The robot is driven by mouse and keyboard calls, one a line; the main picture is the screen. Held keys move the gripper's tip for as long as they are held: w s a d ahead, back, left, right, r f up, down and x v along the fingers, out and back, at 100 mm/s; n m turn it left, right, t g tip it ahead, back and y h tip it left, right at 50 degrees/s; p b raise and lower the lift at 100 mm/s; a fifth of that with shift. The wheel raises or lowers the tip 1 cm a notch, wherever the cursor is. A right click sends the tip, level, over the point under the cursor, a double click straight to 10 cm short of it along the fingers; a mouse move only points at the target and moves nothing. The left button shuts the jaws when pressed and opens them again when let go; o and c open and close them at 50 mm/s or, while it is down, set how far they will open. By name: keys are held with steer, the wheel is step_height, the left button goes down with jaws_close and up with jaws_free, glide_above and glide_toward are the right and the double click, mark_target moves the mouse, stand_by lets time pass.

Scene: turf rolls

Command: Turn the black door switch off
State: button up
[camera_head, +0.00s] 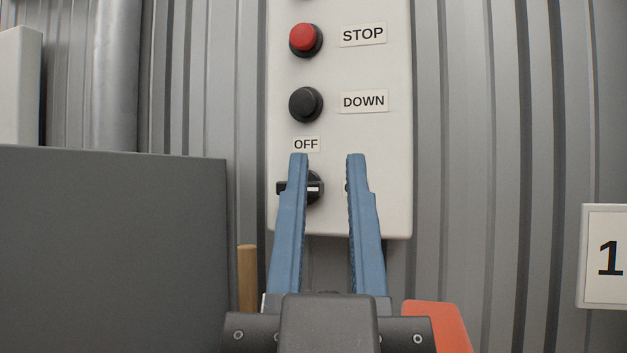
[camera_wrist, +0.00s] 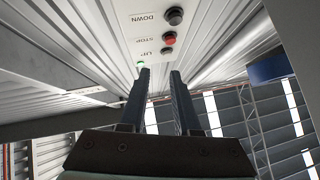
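The black door switch (camera_head: 315,188) is a rotary knob low on the light control panel (camera_head: 388,205), below a label (camera_head: 306,144) reading OFF. Its bar lies about level, with a white mark on the right part. The left finger of my gripper (camera_head: 328,156) covers part of the knob. My gripper is open with nothing between its fingers, and its tips point up at the panel just below the label. I cannot tell whether a finger touches the knob. In the wrist view the open fingers (camera_wrist: 159,73) show before the panel; the switch is not discernible there.
A red STOP button (camera_head: 303,39) and a black DOWN button (camera_head: 305,104) sit above the switch. A dark grey box (camera_head: 110,250) fills the lower left. A wooden handle (camera_head: 247,280) and an orange object (camera_head: 437,325) are low down. A sign (camera_head: 605,257) hangs at right.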

steer(key=o, duration=0.7)
steer(key=w+p, duration=0.1)
steer(key=p, duration=0.1)
steer(key=w+r+m+g+h+p, duration=0.1)
steer(key=w+p, duration=0.1)
steer(key=p, duration=0.1)
steer(key=w+a+g+p, duration=0.1)
steer(key=p, duration=0.1)
steer(key=shift+w+r+m+p, duration=0.25)
steer(key=shift+w+m+p, duration=0.05)
steer(key=shift+w+p, duration=0.1)
steer(key=shift+o, duration=1.2)
steer(key=w+g+p, duration=0.1)
steer(key=p, duration=0.1)
steer(key=w+g+h+p, duration=0.1)
steer(key=p, duration=0.2)
steer(key=w+a+f+m+p, duration=0.1)
steer(key=p, duration=0.1)
steer(key=shift+g+h+p, duration=0.35)
steer(key=shift+g+h, duration=0.05)
steer(key=s+a+g+h+p, duration=0.1)
steer(key=s+a+g+p, duration=0.4)
steer(key=p, duration=2.2)
steer(key=p+x, duration=0.3)
steer(key=x, duration=0.9)
steer(key=shift+w+d+f+p, duration=0.25)
steer(key=shift+d+p, duration=0.1)
steer(key=shift+d, duration=0.1)
steer(key=c, duration=1.4)
